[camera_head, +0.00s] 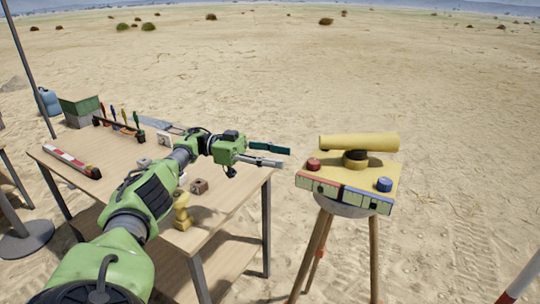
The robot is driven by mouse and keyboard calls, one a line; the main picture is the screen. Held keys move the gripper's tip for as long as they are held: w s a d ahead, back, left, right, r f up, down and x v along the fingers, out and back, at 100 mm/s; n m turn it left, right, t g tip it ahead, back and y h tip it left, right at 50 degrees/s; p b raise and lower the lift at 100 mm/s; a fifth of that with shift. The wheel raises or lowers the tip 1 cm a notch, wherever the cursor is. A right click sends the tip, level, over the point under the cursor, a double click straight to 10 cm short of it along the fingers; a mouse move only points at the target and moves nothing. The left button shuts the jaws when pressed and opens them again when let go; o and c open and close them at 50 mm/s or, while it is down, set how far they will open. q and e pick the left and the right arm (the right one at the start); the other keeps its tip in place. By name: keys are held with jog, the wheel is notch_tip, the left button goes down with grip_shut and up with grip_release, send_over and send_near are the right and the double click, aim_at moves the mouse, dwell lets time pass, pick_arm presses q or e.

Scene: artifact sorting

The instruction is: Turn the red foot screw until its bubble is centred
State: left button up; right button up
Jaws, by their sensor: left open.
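The yellow surveying instrument (358,142) stands on a tripod (374,250) at the right of the table. Its red foot screw (313,164) sits at the left corner of its yellow plate (345,177). A red-marked vial strip (318,187) and a blue-marked strip (364,200) run along the front edge; the bubbles are too small to make out. A blue foot screw (384,184) is at the plate's right corner. My left gripper (286,157) is open and empty, its fingers pointing right, a little left of the red screw and apart from it. My right gripper is out of view.
The wooden table (225,205) on the left holds a tool rack (120,126), a red-and-white bar (70,161), small blocks and a yellow figurine (182,211). A red-and-white pole (524,280) stands at bottom right. Open sand lies beyond.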

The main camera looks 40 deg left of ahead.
pick_arm(q)
jog(key=shift+v, duration=1.05)
